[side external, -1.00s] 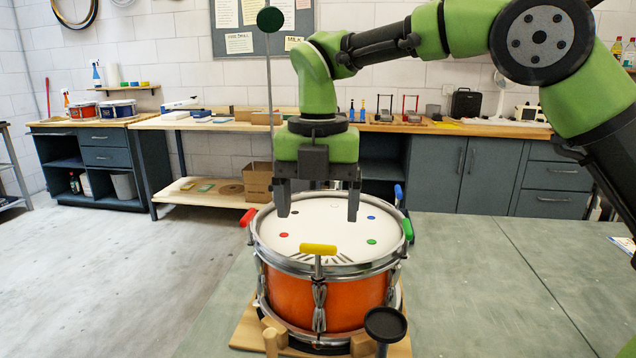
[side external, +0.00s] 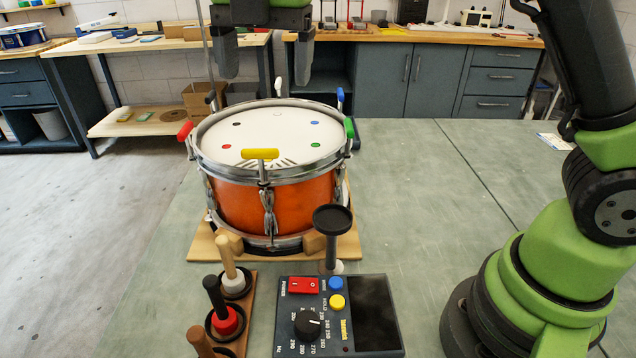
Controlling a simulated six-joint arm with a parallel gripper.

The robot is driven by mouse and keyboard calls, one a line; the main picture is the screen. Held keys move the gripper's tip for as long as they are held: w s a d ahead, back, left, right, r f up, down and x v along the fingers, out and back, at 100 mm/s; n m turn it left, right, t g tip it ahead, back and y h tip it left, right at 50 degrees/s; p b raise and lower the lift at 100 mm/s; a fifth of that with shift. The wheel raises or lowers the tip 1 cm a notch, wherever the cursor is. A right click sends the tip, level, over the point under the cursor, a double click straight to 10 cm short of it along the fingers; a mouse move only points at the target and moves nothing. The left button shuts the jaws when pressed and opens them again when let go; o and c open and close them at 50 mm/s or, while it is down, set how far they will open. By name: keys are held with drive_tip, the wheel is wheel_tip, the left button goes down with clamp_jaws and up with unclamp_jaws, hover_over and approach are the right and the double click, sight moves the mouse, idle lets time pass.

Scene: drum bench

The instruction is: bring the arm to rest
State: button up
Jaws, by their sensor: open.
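My gripper (side external: 265,78) hangs at the top of the side external view with its two dark fingers pointing down, spread apart. Nothing shows between them. It is above the drum (side external: 285,198), clear of it; the upper part of the gripper and most of the arm are cut off by the frame's top edge. The orange drum stands upright on a wooden base, with a white head and a chrome rim. Red (side external: 185,130), yellow (side external: 260,154), green (side external: 349,128) and blue (side external: 340,95) handles stand around its rim.
In front of the drum are a control box (side external: 375,310) with a knob, a black round-topped stand (side external: 332,220) and a wooden rack (side external: 243,315) with upright handled tools. The green bench (side external: 440,220) is clear right of the drum. Cabinets (side external: 440,85) line the back.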

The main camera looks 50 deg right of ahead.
drive_tip(key=s+d+r+m+t+y, duration=0.1)
drive_tip(key=s+d+r+m+t, duration=0.15)
drive_tip(key=s+m, duration=0.45)
drive_tip(key=s+d+r+m+t, duration=0.1)
drive_tip(key=s+d+r+m, duration=0.2)
drive_tip(key=m, duration=0.5)
drive_tip(key=s+d+f+m+t, duration=0.2)
drive_tip(key=s+f+m, duration=0.3)
drive_tip(key=s+m, duration=0.5)
drive_tip(key=m+t, duration=0.1)
drive_tip(key=m, duration=0.2)
drive_tip(key=shift+d+f+m+y, duration=0.2)
drive_tip(key=shift+m+y, duration=0.1)
drive_tip(key=shift+m, duration=0.1)
drive_tip(key=shift+c, duration=0.5)
